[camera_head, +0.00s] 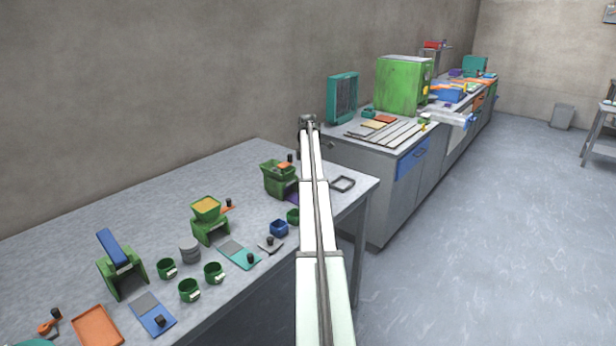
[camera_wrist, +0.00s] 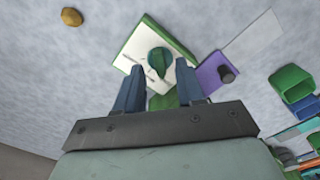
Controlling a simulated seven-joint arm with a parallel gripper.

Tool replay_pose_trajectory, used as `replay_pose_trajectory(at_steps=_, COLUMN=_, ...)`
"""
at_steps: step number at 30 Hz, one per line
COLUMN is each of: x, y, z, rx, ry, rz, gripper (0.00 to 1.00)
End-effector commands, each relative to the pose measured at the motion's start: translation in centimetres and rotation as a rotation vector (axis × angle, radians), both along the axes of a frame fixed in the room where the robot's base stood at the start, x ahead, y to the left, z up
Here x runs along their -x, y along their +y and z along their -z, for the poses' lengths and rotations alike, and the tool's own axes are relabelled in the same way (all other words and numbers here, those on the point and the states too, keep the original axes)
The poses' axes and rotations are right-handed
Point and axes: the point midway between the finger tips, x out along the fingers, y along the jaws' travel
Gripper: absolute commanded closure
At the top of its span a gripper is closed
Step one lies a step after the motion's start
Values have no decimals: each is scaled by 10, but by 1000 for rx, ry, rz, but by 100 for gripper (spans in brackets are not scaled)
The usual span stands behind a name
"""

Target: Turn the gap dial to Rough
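In the wrist view a dark green round knob (camera_wrist: 160,62), which looks like the gap dial, sits on a white plate (camera_wrist: 138,44) with a green edge. Thin dark marks lie on the plate, too small to read. My gripper (camera_wrist: 160,70) has its two blue-grey fingers apart, one on each side of the knob, with a visible space at each side. I cannot tell how high the fingertips are above the plate. In the head view my arm reaches over the far end of the bench, and the gripper and dial cannot be made out there.
Beside the plate lies a purple slide (camera_wrist: 214,73) with a black knob. A green bin (camera_wrist: 292,82) and other coloured parts stand at the right. A yellow lump (camera_wrist: 72,16) lies apart. In the head view a green hopper machine (camera_head: 280,180) stands left of my arm.

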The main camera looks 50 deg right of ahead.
Motion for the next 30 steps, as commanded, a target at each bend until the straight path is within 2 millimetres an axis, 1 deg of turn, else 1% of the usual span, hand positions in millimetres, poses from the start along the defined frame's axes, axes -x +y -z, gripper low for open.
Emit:
replay_pose_trajectory(at_steps=1, x=0, y=0, z=6, rx=-1, ry=1, rz=0, gripper=62)
replay_pose_trajectory(at_steps=6, x=0, y=0, z=14, rx=0, ry=0, rz=0, gripper=62)
replay_pose_trajectory(at_steps=16, x=0, y=0, z=16, rx=0, ry=0, rz=0, gripper=62)
replay_pose_trajectory(at_steps=28, x=0, y=0, z=16, rx=0, ry=0, rz=0, gripper=100)
replay_pose_trajectory(at_steps=30, x=0, y=0, z=16, rx=0, ry=0, rz=0, gripper=100)
